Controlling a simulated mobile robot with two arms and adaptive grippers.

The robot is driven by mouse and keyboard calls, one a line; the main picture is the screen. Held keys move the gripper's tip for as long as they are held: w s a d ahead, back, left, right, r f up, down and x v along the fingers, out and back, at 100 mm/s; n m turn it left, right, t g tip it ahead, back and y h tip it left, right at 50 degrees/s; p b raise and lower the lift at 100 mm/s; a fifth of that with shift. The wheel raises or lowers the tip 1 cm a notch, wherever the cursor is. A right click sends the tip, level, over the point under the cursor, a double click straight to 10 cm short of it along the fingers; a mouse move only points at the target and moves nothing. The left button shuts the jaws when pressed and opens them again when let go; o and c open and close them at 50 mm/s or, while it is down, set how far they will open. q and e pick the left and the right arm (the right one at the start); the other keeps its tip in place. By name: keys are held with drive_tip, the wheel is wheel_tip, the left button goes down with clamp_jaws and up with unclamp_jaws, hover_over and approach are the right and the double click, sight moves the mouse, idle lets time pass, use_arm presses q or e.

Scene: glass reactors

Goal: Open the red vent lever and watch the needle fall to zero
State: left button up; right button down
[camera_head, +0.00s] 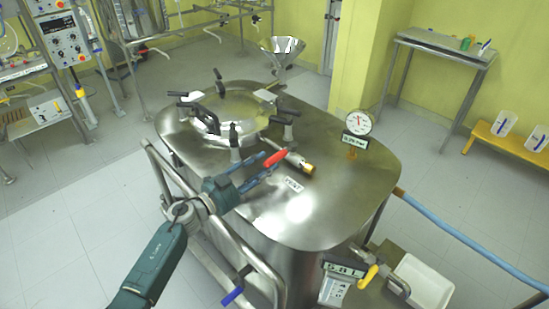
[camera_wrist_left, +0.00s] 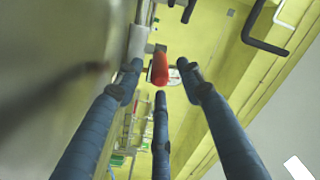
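The red vent lever (camera_head: 276,158) sits on a short metal valve pipe (camera_head: 297,162) on top of the steel reactor lid (camera_head: 300,215), with a small label (camera_head: 293,185) below. The round white gauge (camera_head: 358,122) stands on the lid's right side above a dark display; its red needle is too small to read exactly. My left gripper (camera_head: 267,164) points at the lever, its blue fingers spread. In the left wrist view the red lever (camera_wrist_left: 160,69) shows between and beyond the fingertips (camera_wrist_left: 165,82); contact cannot be told. My right gripper is not in view.
A round hatch (camera_head: 240,108) with several dark-handled clamps lies behind the lever. A steel funnel (camera_head: 283,47) rises at the back. A rail (camera_head: 245,250) with a blue handle (camera_head: 232,296) runs along the near side. A yellow-handled valve (camera_head: 368,277) is at the front right.

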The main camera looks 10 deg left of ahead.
sight(274, 159)
use_arm(q)
drive_tip(key=x, duration=0.4)
drive_tip(key=shift+w+f, duration=0.1)
drive_tip(key=shift+w, duration=0.1)
drive_tip(key=shift+w+d, duration=0.25)
drive_tip(key=shift+w, duration=0.05)
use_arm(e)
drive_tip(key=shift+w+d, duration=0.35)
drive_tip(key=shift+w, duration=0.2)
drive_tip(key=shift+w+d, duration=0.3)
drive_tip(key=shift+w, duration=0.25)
use_arm(q)
drive_tip(key=c, duration=0.9)
clamp_jaws()
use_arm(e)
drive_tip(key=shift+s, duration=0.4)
